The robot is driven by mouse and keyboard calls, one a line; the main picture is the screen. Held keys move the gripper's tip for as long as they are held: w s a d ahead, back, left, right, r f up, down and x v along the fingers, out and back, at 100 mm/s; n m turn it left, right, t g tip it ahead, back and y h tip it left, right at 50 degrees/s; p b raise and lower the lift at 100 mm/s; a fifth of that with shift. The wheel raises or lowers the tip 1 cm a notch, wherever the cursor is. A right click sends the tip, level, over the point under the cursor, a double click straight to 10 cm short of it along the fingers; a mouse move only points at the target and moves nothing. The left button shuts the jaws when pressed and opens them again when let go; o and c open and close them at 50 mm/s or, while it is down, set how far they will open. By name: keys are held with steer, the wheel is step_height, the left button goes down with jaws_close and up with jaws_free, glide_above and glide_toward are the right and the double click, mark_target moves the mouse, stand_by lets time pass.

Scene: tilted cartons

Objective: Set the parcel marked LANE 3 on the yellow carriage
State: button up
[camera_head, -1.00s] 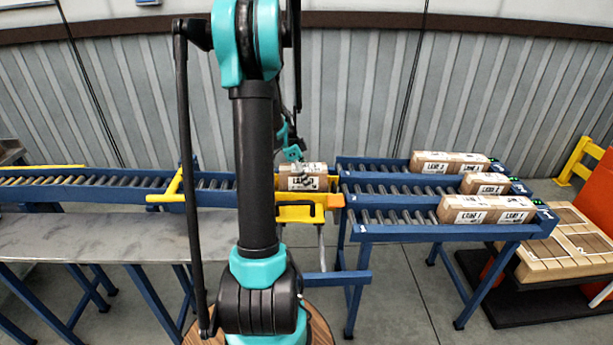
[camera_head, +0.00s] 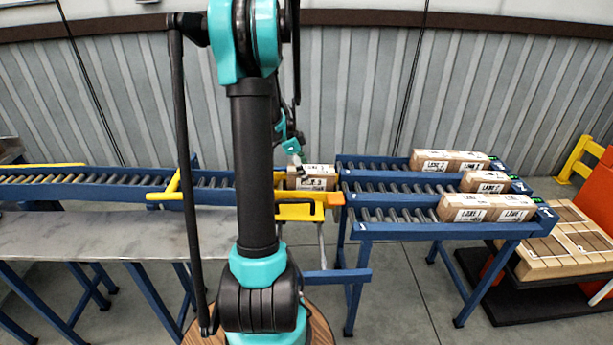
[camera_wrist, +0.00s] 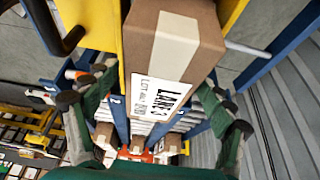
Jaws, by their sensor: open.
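The parcel marked LANE 3 (camera_head: 318,183) is a brown box with a white label, resting on the yellow carriage (camera_head: 300,212) at the near end of the roller lanes. In the wrist view the parcel (camera_wrist: 200,40) fills the top middle, its LANE 3 label facing the camera. Yellow carriage parts (camera_wrist: 101,42) show on both sides of it. My gripper (camera_head: 302,168) is at the parcel's left end in the head view, partly hidden by my arm. In the wrist view my gripper (camera_wrist: 155,100) has its fingers spread wide, with nothing between them held.
Three blue roller lanes lie to the right, with parcels at the ends of the far lane (camera_head: 385,163), middle lane (camera_head: 410,190) and near lane (camera_head: 385,216). A blue roller conveyor (camera_head: 90,180) runs left. A bare grey table (camera_head: 120,235) stands in front. Stacked cartons (camera_head: 565,240) sit at far right.

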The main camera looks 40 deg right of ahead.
steer(key=v, duration=1.1)
steer(key=shift+a, duration=0.15)
steer(key=s+a+f+n+t+y, duration=0.1)
steer(key=s+a+f+n+t, duration=0.1)
steer(key=a+n, duration=0.6)
steer(key=s+a+f+n+t+y, duration=0.1)
steer(key=s+a+f+n, duration=0.3)
steer(key=a+n, duration=0.5)
steer(key=s+a+f+n+t+y, duration=0.1)
steer(key=s+a+f+n+t, duration=0.3)
steer(key=a, duration=1.8)
steer(key=f+n, duration=0.1)
steer(key=n, duration=0.4)
steer(key=shift+y, duration=0.3)
